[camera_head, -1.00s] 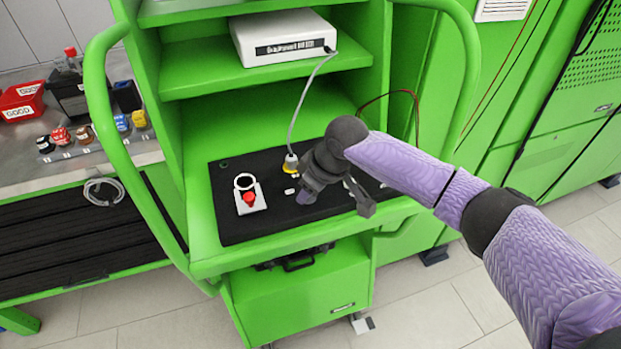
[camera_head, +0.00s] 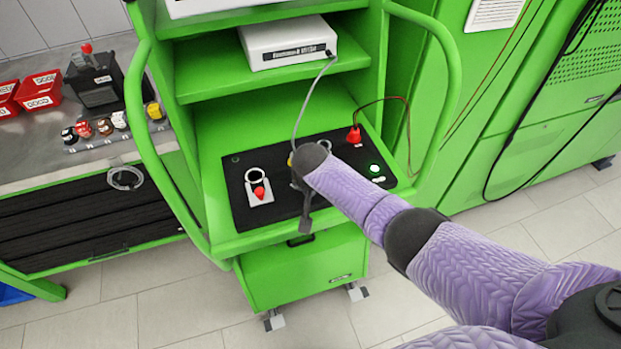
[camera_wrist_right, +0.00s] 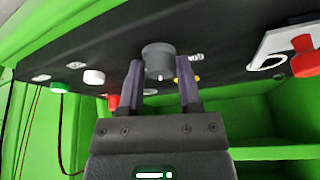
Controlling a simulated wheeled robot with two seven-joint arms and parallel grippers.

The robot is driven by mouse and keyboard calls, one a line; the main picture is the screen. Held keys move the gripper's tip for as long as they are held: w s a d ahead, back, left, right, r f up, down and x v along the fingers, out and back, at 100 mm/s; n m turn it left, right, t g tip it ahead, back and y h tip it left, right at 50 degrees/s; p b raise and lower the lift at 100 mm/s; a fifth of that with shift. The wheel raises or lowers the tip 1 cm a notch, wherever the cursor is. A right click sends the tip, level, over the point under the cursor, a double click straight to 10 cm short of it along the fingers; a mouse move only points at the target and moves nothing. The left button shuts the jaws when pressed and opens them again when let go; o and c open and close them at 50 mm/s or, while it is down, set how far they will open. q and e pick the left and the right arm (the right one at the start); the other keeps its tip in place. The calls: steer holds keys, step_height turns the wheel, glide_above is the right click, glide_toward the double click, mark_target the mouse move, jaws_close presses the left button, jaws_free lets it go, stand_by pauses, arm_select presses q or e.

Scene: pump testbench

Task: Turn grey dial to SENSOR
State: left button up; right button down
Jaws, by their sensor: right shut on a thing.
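The grey dial (camera_wrist_right: 158,58) is a round knob on the black panel (camera_head: 240,215). In the right wrist view it sits between the two fingers of my right gripper (camera_wrist_right: 160,82), which is shut on it. A small light mark shows on the dial's edge. A partly hidden white label (camera_wrist_right: 196,58) lies beside it, and I cannot read SENSOR anywhere. In the head view my right arm covers the dial and the fingers. My left gripper is in neither view.
A red knob on a white plate (camera_head: 262,197) is left of my right arm. A grey cable (camera_head: 302,110) rises to the white box (camera_head: 285,45). Green handrails (camera_head: 150,130) flank the bench.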

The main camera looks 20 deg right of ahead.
steer(key=shift+a+m+h, duration=0.1)
steer(key=shift+m+h, duration=0.4)
steer(key=shift+m, duration=1.4)
steer(key=shift+c, duration=1.4)
jaws_free()
steer(key=shift+w+g, duration=0.1)
steer(key=shift+g, duration=0.2)
steer(key=p+v, duration=0.5)
steer(key=v, duration=0.5)
steer(key=shift+p, duration=0.35)
steer(key=shift+a, duration=0.1)
